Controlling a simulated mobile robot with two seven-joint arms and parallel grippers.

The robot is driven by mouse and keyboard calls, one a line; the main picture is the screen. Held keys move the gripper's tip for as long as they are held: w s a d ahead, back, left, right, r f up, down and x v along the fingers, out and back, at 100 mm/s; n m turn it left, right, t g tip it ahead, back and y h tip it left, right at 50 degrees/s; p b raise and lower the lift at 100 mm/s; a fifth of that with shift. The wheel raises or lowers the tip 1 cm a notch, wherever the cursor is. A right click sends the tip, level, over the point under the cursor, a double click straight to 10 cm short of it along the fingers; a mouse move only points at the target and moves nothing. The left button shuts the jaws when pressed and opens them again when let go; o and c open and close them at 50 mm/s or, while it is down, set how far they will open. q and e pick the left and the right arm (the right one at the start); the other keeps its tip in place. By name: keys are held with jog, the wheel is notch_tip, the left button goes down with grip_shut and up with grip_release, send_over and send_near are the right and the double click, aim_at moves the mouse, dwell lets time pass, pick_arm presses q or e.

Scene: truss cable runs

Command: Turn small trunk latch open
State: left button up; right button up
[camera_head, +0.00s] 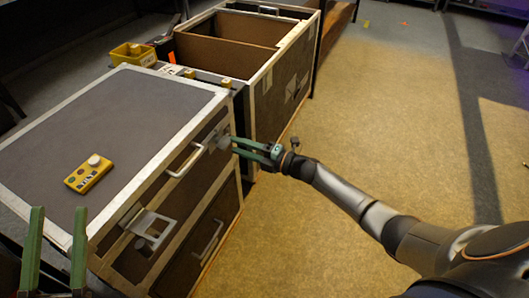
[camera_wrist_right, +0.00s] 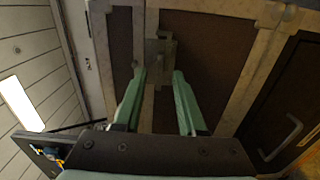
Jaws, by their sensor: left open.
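The small trunk (camera_head: 130,100) has a grey lid with pale edges, and its front faces right in the head view. A small metal latch (camera_head: 222,142) sits near the far end of that front; in the right wrist view the latch plate (camera_wrist_right: 160,50) is straight ahead. My right gripper (camera_head: 236,146) points at this latch. In the right wrist view the right gripper (camera_wrist_right: 159,76) has its fingers apart, with the latch just beyond the tips; I cannot tell whether they touch it. My left gripper (camera_head: 57,210) is open and empty at the lower left.
A yellow button box (camera_head: 88,173) lies on the lid. A larger latch (camera_head: 152,226) and a handle (camera_head: 186,160) are on the same front. An open crate (camera_head: 262,85) stands behind, with a yellow bin (camera_head: 133,54) beside it.

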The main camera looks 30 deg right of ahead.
pick_arm(q)
notch_tip(320, 180, down, 10)
jog(key=w+n+g+y+p, duration=0.1)
jog(key=w+n+g+y, duration=0.1)
jog(key=n+g+y, duration=0.1)
jog(key=shift+w+a+r+g+y, duration=0.25)
jog(key=shift+w+a+g+y, duration=0.05)
jog(key=shift+w+a+y, duration=0.1)
pick_arm(e)
jog(key=v, duration=0.9)
jog(key=shift+s, duration=0.2)
jog(key=shift+d, duration=0.15)
